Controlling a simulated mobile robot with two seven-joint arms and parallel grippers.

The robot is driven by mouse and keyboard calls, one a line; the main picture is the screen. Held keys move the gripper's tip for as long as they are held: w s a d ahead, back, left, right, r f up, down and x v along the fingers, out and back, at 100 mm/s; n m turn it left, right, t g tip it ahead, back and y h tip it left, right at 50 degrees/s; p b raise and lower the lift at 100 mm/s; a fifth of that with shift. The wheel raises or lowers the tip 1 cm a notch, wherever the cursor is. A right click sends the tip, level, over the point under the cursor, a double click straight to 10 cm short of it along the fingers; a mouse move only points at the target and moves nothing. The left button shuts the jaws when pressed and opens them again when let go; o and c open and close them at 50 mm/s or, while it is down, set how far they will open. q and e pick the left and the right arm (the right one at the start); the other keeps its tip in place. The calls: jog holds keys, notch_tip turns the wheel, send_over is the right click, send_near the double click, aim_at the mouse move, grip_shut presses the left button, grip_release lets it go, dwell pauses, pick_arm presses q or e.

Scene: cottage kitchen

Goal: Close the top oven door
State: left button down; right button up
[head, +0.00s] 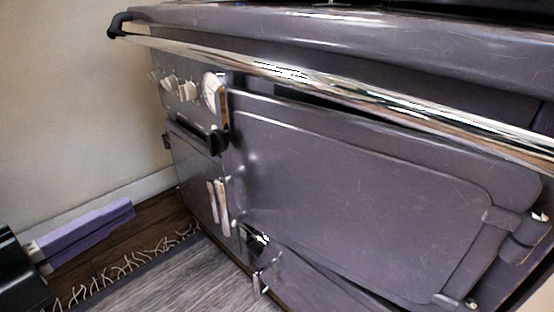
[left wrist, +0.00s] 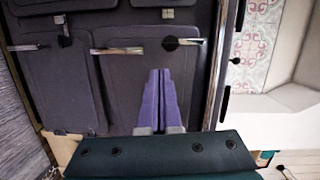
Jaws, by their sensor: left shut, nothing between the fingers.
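The top oven door (head: 350,190) is the large dark grey panel in the middle of the head view, with hinges at its right side. A dark gap shows along its upper edge and it looks slightly ajar; how far is hard to tell. My left gripper (head: 132,208) has purple fingers, low at the left of the head view, well apart from the door and left of the cooker. In the left wrist view the same gripper (left wrist: 160,72) is shut and empty, its fingers pointing toward the cooker front. My right gripper is not in view.
A chrome rail (head: 300,78) runs across the cooker front above the doors. White knobs (head: 187,91) and latches stick out at its left. A lower door (head: 300,285) sits below. A grey fringed rug (head: 165,280) covers the floor, and a pale wall (head: 70,100) stands at left.

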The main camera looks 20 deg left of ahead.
pick_arm(q)
jog(key=m, duration=0.1)
jog(key=b, duration=0.5)
send_near(211, 156)
jog(key=shift+t+h, duration=0.3)
jog(key=shift+t, duration=0.1)
jog(key=x, duration=0.6)
jog(key=shift+w+f, duration=0.4)
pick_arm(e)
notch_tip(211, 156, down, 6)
